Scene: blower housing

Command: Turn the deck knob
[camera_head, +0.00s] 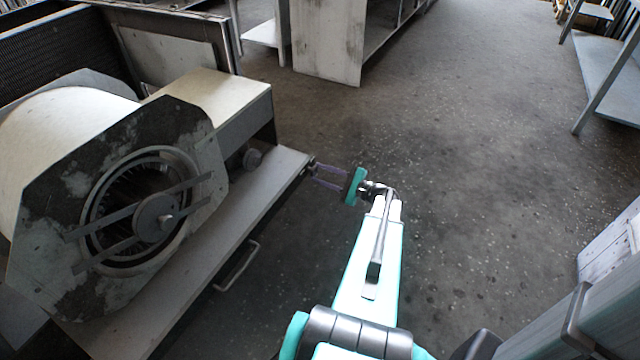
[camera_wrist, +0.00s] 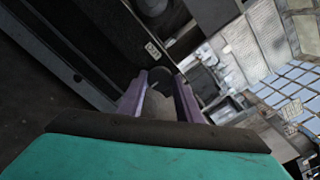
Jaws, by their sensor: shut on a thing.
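The deck knob (camera_head: 312,163) is a small dark piece at the right end of the pale deck (camera_head: 205,240) that carries the blower. In the wrist view the knob (camera_wrist: 160,78) shows as a dark rounded shape between the fingertips. My gripper (camera_head: 316,172) has purple fingers and a teal body, and reaches in from the right at the deck's end. In the wrist view my gripper (camera_wrist: 158,88) is shut on the knob, with a finger on each side. The fingers hide part of the knob, and its turn angle cannot be told.
The blower housing (camera_head: 120,200), with a round inlet and crossbars, stands on the deck. A grey round fitting (camera_head: 252,158) sits beside it. A handle (camera_head: 238,267) juts from the deck's front side. Shelving (camera_head: 330,45) stands behind.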

